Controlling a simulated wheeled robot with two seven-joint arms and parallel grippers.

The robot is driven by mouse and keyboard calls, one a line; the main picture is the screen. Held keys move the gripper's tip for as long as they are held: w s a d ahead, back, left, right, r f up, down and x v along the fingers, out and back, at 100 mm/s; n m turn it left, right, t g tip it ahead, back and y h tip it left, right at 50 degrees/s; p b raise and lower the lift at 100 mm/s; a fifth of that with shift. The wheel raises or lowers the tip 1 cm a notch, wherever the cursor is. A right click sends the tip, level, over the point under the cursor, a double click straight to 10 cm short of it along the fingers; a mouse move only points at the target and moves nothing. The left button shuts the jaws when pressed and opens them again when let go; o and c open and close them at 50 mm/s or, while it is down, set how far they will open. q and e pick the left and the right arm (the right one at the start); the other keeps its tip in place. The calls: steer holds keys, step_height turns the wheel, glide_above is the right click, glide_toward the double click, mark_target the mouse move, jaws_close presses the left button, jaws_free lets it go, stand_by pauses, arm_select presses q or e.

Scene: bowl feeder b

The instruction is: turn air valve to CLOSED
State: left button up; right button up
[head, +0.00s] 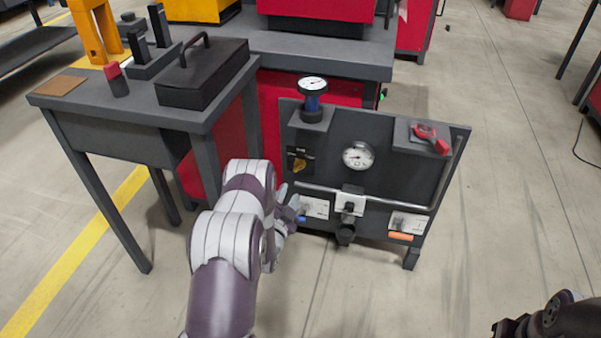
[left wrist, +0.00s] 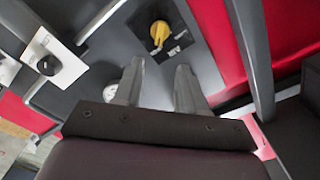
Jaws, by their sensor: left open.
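A grey panel stand (head: 385,180) carries several fittings; their labels are too small to read, so I cannot tell for certain which is the air valve. A yellow knob (head: 300,162) sits on a black plate at its left; it also shows in the left wrist view (left wrist: 160,33). A black knob (head: 349,207) sits on a white plate lower down, and shows in the left wrist view (left wrist: 47,65). My left gripper (head: 291,208) is before the panel's left side, partly hidden by my forearm. In the left wrist view its fingers (left wrist: 159,67) are open and empty, short of the yellow knob.
A round gauge (head: 357,155) is mid-panel, and a curved pipe (head: 390,202) runs across the front. A red-handled item (head: 430,138) and another gauge (head: 313,84) stand on top. A grey table (head: 135,108) with a black case is at left.

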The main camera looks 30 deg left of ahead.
mark_target(300, 168)
arm_select(q)
steer(key=b+x, duration=0.2)
steer(key=x, duration=0.3)
steer(key=b+x, duration=0.2)
steer(key=x, duration=0.3)
steer(key=shift+w+a+f, duration=0.15)
steer(key=shift+w+f, duration=0.05)
steer(key=shift+w+r, duration=0.1)
steer(key=shift+w, duration=0.1)
jaws_close()
